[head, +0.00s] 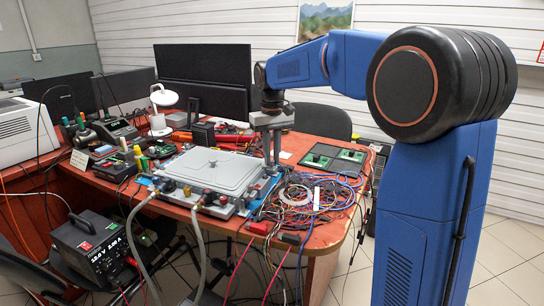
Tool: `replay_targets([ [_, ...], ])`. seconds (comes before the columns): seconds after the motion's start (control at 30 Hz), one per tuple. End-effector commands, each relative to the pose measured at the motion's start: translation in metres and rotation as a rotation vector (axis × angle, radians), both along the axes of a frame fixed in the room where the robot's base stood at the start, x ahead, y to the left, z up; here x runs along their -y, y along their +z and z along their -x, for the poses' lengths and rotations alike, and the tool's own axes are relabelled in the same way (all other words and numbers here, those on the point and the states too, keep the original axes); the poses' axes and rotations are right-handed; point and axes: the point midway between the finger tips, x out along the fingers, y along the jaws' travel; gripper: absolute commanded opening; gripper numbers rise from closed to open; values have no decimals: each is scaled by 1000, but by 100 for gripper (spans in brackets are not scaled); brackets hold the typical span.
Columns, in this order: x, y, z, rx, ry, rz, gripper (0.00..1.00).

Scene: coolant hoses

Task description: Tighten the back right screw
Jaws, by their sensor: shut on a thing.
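A grey metal cold plate (215,172) with a raised lid and a small knob on top lies on the red table. Several screws or fittings sit around its rim, and two grey hoses (200,250) run down from its front edge. My gripper (272,168) points straight down at the plate's back right corner. Its narrow fingers are close together and shut on the back right screw, which is too small and too covered by the fingers to make out. How far the screw is turned in cannot be seen.
Tangled coloured wires (310,195) lie right of the plate. Green circuit boards on a dark mat (335,160) lie behind them. A black monitor (203,75), a white lamp (160,105) and tools crowd the back and left. A black power supply (95,250) stands lower left.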

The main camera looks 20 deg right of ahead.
Motion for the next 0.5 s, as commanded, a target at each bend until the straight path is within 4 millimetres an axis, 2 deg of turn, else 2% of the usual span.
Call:
replay_targets([
  [0.5,-1,1,0,2,-426,0,0],
])
